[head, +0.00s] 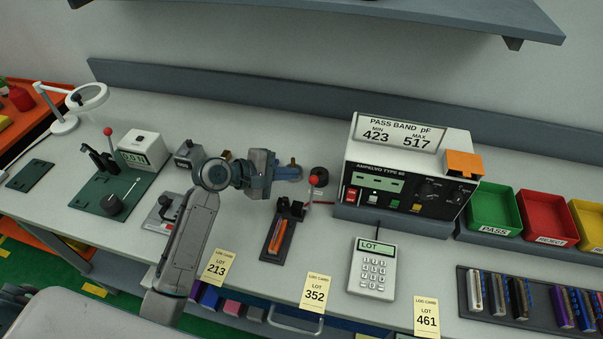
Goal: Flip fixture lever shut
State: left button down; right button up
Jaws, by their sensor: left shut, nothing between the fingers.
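A dark fixture (271,246) lies on the bench in the middle of the head view, with an orange part (283,232) along it. Its black clamp block is at the back end. A lever with a red ball knob (313,181) stands up near the block. My left gripper (298,172) is shut and empty, with its tips just left of and behind the red knob. I cannot tell whether the tips touch the lever. My right gripper is out of view.
A tester (405,170) stands to the right, with a keypad unit (373,268) in front. Another red-knobbed lever (108,131) stands on a green board at left. Green (493,208) and red (546,215) bins are at right. Lot cards hang along the front edge.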

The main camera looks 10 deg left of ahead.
pick_arm(q)
jog(key=x, duration=0.1)
jog(key=p+x, duration=0.1)
jog(key=x, duration=0.1)
jog(key=shift+s+d+r, duration=0.1)
jog(key=shift+d+r, duration=0.1)
jog(key=shift+r, duration=0.05)
jog(key=s+r+p, duration=0.1)
jog(key=s+d+p, duration=0.1)
jog(key=s, duration=0.1)
jog(key=shift+d+r, duration=0.2)
jog(key=shift+r, duration=0.15)
jog(key=shift+w, duration=0.15)
jog(key=shift+s+b, duration=0.3)
jog(key=shift+b, duration=0.1)
